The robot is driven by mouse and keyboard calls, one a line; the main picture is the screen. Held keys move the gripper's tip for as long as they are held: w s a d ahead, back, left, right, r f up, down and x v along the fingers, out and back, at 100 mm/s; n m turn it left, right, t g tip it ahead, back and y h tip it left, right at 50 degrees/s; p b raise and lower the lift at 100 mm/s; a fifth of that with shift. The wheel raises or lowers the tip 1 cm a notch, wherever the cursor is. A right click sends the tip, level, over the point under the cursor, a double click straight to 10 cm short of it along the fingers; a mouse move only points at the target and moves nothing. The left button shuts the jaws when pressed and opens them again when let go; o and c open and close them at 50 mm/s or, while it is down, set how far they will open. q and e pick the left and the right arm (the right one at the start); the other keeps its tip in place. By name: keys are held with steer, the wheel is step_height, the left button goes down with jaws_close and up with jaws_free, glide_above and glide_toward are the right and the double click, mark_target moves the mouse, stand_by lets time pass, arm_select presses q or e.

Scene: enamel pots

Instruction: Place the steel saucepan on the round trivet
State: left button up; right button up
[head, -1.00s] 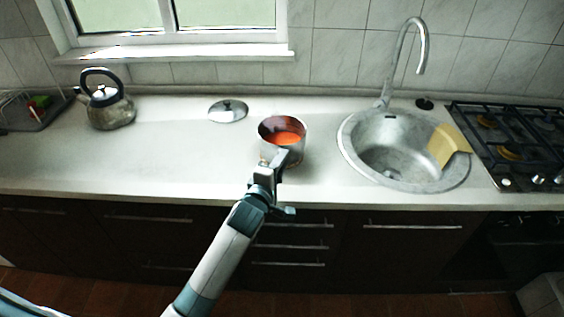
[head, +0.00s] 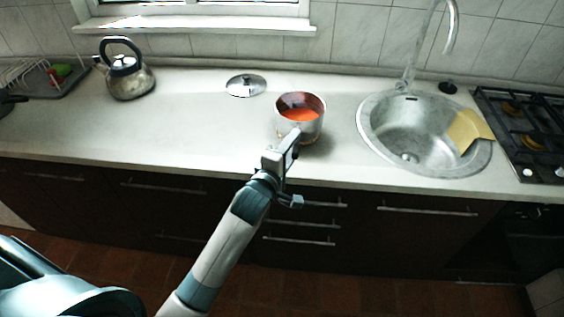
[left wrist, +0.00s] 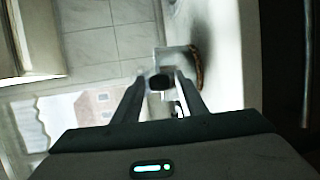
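The steel saucepan (head: 302,128) stands upright near the counter's front edge, with orange-red food inside. Only a sliver of the brown round trivet (head: 281,138) shows under its base in the head view; a brown curved edge, likely the trivet (left wrist: 200,66), also shows beside the saucepan (left wrist: 178,58) in the left wrist view. My left gripper (head: 290,146) is in front of the saucepan. In the left wrist view the left gripper (left wrist: 161,84) is open, with the dark handle end between its fingertips and narrow gaps at the sides. My right gripper is out of view.
A lid (head: 246,86) lies behind and left of the saucepan. A kettle (head: 130,80) and a dish rack (head: 40,85) stand at the left. The sink (head: 380,140) with a yellow-tan cloth or board (head: 468,130) and the hob (head: 525,125) are at the right. Counter left of the saucepan is clear.

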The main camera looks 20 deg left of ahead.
arm_select(q)
steer(key=s+r+b, duration=0.1)
steer(key=s, duration=0.6)
steer(key=shift+s, duration=0.25)
steer(key=shift+a, duration=0.1)
stand_by(0.4)
